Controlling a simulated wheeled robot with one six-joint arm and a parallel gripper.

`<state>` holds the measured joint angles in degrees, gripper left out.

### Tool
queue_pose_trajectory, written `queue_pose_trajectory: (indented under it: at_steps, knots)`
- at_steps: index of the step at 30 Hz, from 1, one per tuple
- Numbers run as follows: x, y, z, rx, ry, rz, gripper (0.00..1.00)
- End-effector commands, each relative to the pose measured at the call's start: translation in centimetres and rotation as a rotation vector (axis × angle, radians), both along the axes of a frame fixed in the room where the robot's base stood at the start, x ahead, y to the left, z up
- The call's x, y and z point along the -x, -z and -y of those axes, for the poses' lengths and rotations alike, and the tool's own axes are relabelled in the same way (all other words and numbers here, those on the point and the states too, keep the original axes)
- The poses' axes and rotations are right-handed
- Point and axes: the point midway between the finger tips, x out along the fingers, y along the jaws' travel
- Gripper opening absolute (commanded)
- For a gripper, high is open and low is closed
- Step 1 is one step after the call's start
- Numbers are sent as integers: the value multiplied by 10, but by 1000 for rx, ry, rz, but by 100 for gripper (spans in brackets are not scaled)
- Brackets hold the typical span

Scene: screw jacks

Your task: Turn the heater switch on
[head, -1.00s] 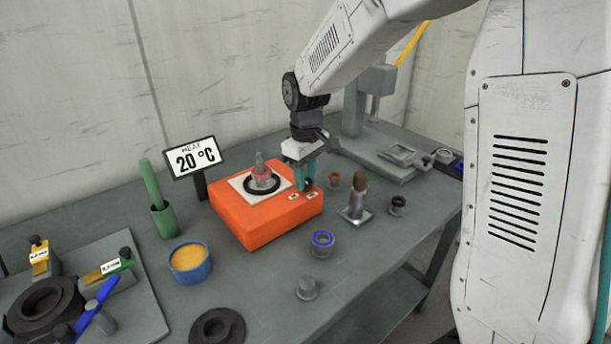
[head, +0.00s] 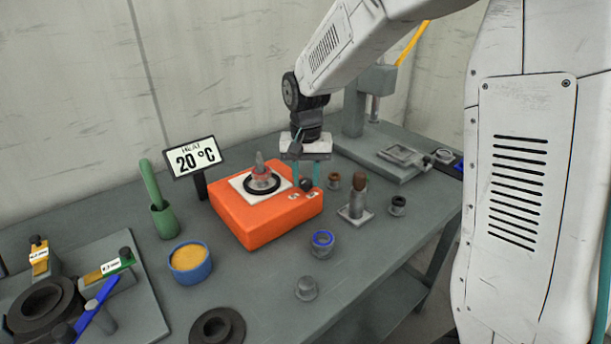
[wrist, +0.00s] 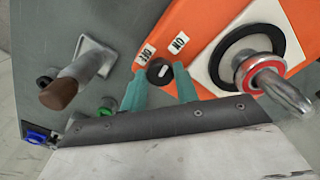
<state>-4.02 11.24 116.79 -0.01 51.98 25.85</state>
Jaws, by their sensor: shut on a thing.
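The heater (head: 262,222) is an orange box with a white plate and black ring on top. Its black switch knob (wrist: 159,71) sits at the heater's corner, beside the OFF label (wrist: 145,55) and ON label (wrist: 180,43). A short white mark shows on the knob, but I cannot tell which label it points to. My gripper (head: 307,178) reaches down over that corner. Its two teal fingers are shut on the knob, one on each side, as the wrist view shows. The heat display (head: 195,158) reads 20 °C.
A grey part with a red ring (head: 261,178) stands on the heater's plate. A brown-topped post (head: 357,197) and several small rings stand right of the heater. A blue bowl (head: 189,262) and green cup (head: 164,220) stand left. The press (head: 385,150) is behind right.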

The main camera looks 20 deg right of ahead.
Motion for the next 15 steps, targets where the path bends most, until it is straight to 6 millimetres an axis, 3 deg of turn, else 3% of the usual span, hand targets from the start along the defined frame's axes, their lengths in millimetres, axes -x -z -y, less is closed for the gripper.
queue_pose_trajectory:
  at_steps: [15]
  knots:
    - [0, -1, 0, 0, 207, 2, 7]
